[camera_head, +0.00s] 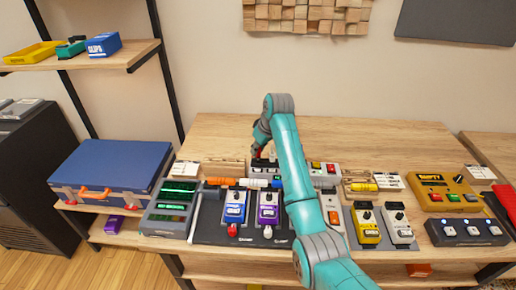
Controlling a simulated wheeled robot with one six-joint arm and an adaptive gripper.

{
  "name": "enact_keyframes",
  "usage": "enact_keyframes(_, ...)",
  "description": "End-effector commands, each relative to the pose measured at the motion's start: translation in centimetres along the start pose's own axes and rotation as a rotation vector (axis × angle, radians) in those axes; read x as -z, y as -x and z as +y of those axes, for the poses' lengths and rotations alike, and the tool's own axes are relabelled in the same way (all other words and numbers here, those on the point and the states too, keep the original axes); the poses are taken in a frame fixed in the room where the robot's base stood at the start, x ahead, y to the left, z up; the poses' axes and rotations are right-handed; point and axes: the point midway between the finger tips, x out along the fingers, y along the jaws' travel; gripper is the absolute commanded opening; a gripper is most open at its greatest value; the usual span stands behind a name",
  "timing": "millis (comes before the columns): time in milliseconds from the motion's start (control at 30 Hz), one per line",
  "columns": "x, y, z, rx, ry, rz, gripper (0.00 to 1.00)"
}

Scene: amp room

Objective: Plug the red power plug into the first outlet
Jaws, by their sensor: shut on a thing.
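My gripper (260,147) is over the middle of the wooden table, seen small and partly behind my teal arm. It is shut on the red power plug (257,154), of which only a small red bit shows. Just below it in the picture is a grey power strip (262,171), partly hidden by my arm. The plug is at the strip's left end; I cannot tell whether it touches or sits in an outlet. Red and yellow parts (316,165) show on the strip's right part. The first outlet is not clearly visible.
Blue (235,207) and purple (268,208) pedals stand on a dark board in front of the strip. Yellow (366,225) and white pedals stand to the right. A green-lit device (172,207) stands left, near a blue case (110,168). The table's back is clear.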

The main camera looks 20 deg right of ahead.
Motion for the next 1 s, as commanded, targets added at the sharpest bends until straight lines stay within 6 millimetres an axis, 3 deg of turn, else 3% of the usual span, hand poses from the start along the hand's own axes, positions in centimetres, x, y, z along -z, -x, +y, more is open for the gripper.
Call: enact_keyframes(1000, -0.4, -1.0, 0.0, 0.0, 0.0, -0.001, 0.0)
